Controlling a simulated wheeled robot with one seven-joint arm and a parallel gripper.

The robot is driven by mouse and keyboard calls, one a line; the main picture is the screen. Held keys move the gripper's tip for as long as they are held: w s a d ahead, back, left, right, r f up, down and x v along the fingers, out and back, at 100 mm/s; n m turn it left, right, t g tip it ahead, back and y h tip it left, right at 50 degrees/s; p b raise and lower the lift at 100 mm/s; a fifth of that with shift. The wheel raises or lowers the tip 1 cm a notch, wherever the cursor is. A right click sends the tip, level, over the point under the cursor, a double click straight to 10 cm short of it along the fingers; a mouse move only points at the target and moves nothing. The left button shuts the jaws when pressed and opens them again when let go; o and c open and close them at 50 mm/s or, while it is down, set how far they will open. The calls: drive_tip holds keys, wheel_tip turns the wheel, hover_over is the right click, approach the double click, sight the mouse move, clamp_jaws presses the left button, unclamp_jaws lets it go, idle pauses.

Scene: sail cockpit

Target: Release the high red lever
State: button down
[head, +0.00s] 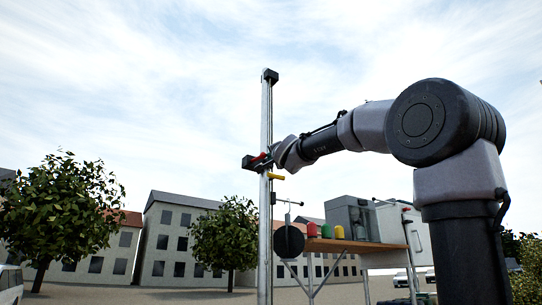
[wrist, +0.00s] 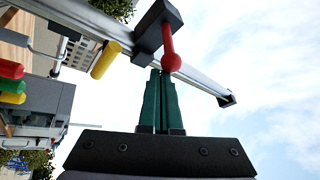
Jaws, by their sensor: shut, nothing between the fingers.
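The red lever (wrist: 170,48) is on a black block (wrist: 158,24) on a metal pole (wrist: 195,76). In the wrist view it has a red arm and a round red knob. My gripper (wrist: 161,72) is shut and empty, its green fingers side by side, with the tips just by the knob. I cannot tell whether they touch it. In the head view the red lever (head: 258,158) shows small at the black block (head: 249,162), with my wrist close to its right. The fingers are not clear there.
A yellow handle (head: 276,177) sticks out from the pole below the block. A black disc (head: 289,241) is lower down. A wooden table (head: 345,246) to the right bears red, green and yellow objects and grey boxes (head: 352,217). Open sky surrounds the pole's upper part.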

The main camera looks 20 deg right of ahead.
drive_tip(key=shift+w+a+f, duration=0.1)
drive_tip(key=shift+w+f, duration=0.15)
drive_tip(key=shift+f, duration=0.5)
drive_tip(key=shift+w+a+f, duration=0.1)
drive_tip(key=shift+w+f, duration=0.2)
drive_tip(key=shift+f, duration=0.4)
drive_tip(key=shift+w+a+f, duration=0.1)
drive_tip(key=shift+w+f, duration=0.15)
drive_tip(key=shift+f, duration=0.5)
drive_tip(key=shift+f, duration=0.1)
